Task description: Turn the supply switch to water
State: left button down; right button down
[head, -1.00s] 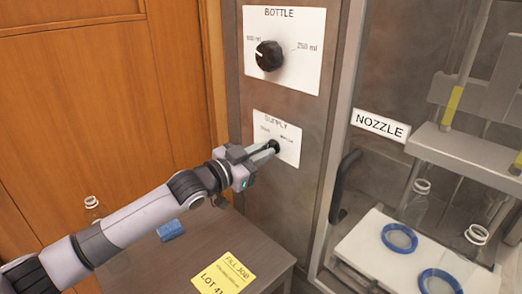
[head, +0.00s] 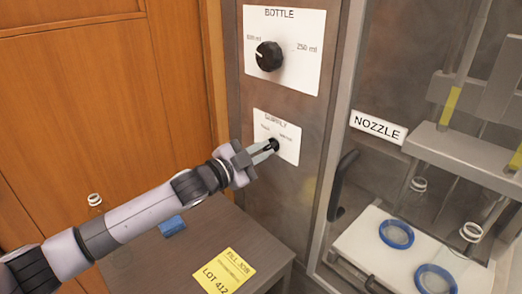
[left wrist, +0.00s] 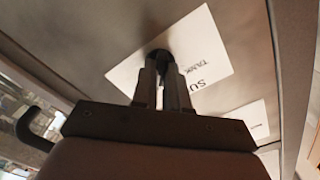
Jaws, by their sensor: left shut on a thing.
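The supply switch is a small black knob (head: 274,144) on a white plate (head: 288,131) marked SUPPLY, on the grey cabinet front. My left gripper (head: 268,149) reaches it from the lower left, and its two fingers are shut on the knob. In the left wrist view the dark knob (left wrist: 159,56) sits between the tips of the gripper (left wrist: 164,70). There the word TANK shows on the plate (left wrist: 200,60); the rest is partly hidden. I cannot read which way the knob points. My right gripper is not in view.
Above is a BOTTLE dial (head: 269,56) on its own plate. On the right, a black handle (head: 342,186) sticks out beside the NOZZLE enclosure.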

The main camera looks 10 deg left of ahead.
pick_arm(q)
jog(key=shift+f, duration=0.1)
jog(key=c, duration=1.1)
grip_release()
jog(key=shift+c, duration=0.2)
jog(key=shift+s+a, duration=0.1)
jog(key=b+v, duration=0.1)
jog(key=v, duration=0.6)
